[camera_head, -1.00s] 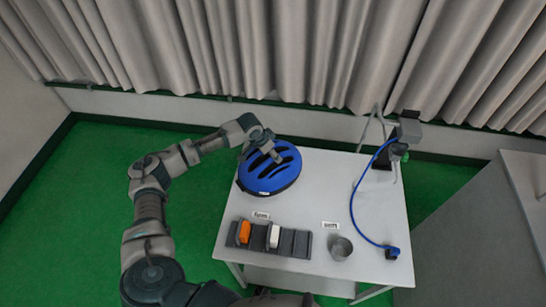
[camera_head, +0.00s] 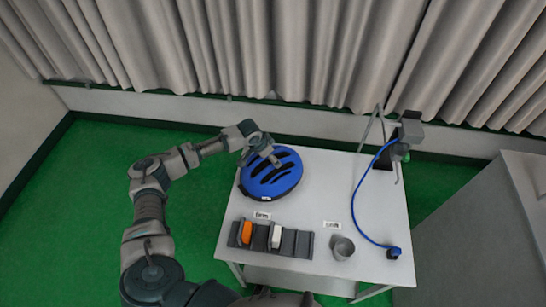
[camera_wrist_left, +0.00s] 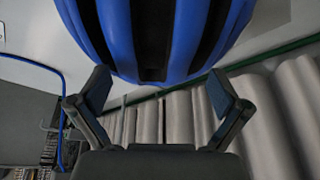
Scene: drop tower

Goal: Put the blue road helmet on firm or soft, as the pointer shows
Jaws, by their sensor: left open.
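The blue road helmet (camera_head: 270,182) is at the back left of the white table, with dark vents along its shell. My left gripper (camera_head: 275,160) is at the helmet's top far side, in front of part of the shell. In the left wrist view the helmet (camera_wrist_left: 155,40) fills the top, and my left gripper (camera_wrist_left: 161,92) is open, its two fingers spread below the shell's edge. I cannot tell whether they touch it. The firm label (camera_head: 262,215) and soft label (camera_head: 332,225) lie towards the table's front. I cannot make out the pointer. My right gripper is out of view.
A dark slotted rack (camera_head: 288,242) holds an orange block (camera_head: 246,232) and a white block (camera_head: 275,236). A grey cup (camera_head: 343,248) stands right of it. A stand (camera_head: 408,132) with a blue cable (camera_head: 354,205) occupies the right side. The table's middle (camera_head: 325,185) is clear.

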